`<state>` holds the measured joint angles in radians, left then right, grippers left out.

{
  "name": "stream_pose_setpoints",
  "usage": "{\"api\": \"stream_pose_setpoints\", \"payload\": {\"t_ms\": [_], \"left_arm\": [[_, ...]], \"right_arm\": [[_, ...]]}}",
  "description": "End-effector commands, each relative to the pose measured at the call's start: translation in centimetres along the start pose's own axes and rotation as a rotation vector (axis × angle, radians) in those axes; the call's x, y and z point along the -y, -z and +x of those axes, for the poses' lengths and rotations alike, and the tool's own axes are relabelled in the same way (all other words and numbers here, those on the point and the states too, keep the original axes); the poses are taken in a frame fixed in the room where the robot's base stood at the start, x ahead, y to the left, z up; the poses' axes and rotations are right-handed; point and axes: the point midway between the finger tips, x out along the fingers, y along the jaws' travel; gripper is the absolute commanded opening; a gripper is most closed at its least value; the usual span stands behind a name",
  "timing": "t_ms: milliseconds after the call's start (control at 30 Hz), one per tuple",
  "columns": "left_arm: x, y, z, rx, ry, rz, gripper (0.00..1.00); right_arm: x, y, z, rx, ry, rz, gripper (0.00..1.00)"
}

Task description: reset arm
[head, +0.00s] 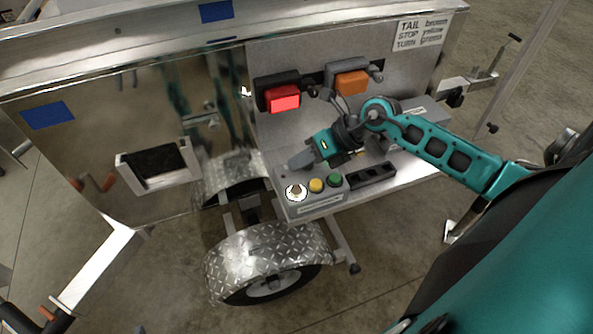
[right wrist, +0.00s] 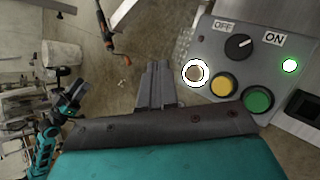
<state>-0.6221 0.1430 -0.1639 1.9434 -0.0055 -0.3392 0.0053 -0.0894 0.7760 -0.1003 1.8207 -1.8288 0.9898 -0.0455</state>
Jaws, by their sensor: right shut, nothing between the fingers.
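My right gripper (head: 298,162) is shut and empty, above the button box on the trailer's side shelf in the head view. Its closed grey fingers also show in the right wrist view (right wrist: 156,82), left of the white button and apart from it. My right arm (head: 440,150) reaches in from the right, bent at a teal joint over the shelf. In the right wrist view a teal and black arm (right wrist: 48,140), seemingly my left one, shows at the left edge; its finger state is too small to tell. No left gripper can be made out in the head view.
The button box (head: 320,204) has white, yellow and green buttons; the wrist view shows a black OFF/ON knob (right wrist: 238,47) and a lit green lamp (right wrist: 290,66). A lit red lamp (head: 285,103) and orange lamp (head: 351,83) sit behind. A fender (head: 262,252) is below.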

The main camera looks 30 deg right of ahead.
Motion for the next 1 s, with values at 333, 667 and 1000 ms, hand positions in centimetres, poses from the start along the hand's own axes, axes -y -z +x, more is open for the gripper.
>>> {"api": "stream_pose_setpoints", "payload": {"t_ms": [333, 667, 1000], "left_arm": [[0.0, 0.1, -0.1, 0.0, 0.0, 0.0, 0.43], [0.0, 0.0, -0.1, 0.001, 0.001, 0.0, 0.43], [0.0, -0.2, -0.2, 0.004, 0.001, 0.0, 0.43]], "right_arm": [[-0.1, -0.1, -0.1, 0.0, -0.001, 0.0, 0.0], [-2.0, 0.2, 0.8, 0.046, -0.09, 0.076, 0.0], [-9.4, -0.8, 1.9, 0.433, -0.597, 0.882, 0.0]]}}
